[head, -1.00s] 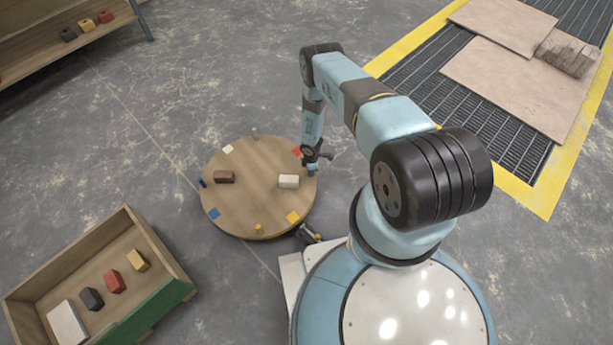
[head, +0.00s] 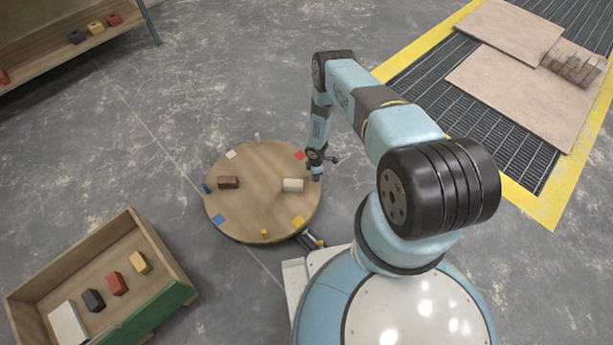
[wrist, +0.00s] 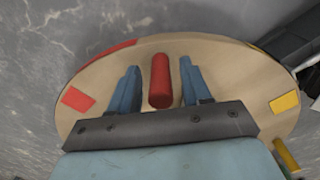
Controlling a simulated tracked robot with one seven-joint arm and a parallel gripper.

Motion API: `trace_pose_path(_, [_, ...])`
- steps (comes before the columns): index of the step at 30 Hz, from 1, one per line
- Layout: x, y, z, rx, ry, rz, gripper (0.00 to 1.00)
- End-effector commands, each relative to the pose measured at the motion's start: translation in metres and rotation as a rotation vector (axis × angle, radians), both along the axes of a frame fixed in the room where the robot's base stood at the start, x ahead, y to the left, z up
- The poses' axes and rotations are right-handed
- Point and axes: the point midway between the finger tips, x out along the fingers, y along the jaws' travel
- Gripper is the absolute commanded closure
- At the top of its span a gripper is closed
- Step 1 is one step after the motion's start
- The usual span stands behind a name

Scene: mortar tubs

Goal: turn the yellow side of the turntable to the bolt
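The turntable (head: 262,205) is a round wooden disc on the floor, left of my base. Its top has white (head: 231,155), red (head: 299,155), blue (head: 218,219) and yellow (head: 297,220) patches near the rim. A yellow peg (head: 265,233) stands at the near edge, a blue peg (head: 206,188) at the left, a white peg (head: 257,137) at the far edge. A dark, yellow-marked fitting, apparently the bolt (head: 312,239), lies by the lower-right rim. My gripper (wrist: 160,85) is open at the right edge, its fingers either side of a red peg (wrist: 160,82), with gaps showing.
A brown block (head: 228,182) and a pale block (head: 292,185) rest on the disc. A wooden crate (head: 170,240) with blocks stands lower left. A shelf (head: 60,55) is at upper left. Boards (head: 515,95) lie on a grate at upper right. Floor beyond the disc is clear.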

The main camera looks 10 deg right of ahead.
Motion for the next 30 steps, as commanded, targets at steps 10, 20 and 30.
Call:
trace_pose_path(10, [0.0, 0.0, 0.004, 0.0, 0.0, 0.001, 0.52])
trace_pose_path(20, [0.0, 0.001, 0.044, 0.0, 0.0, 0.002, 0.52])
trace_pose_path(30, [0.0, 0.0, 0.098, 0.0, 0.0, 0.001, 0.52])
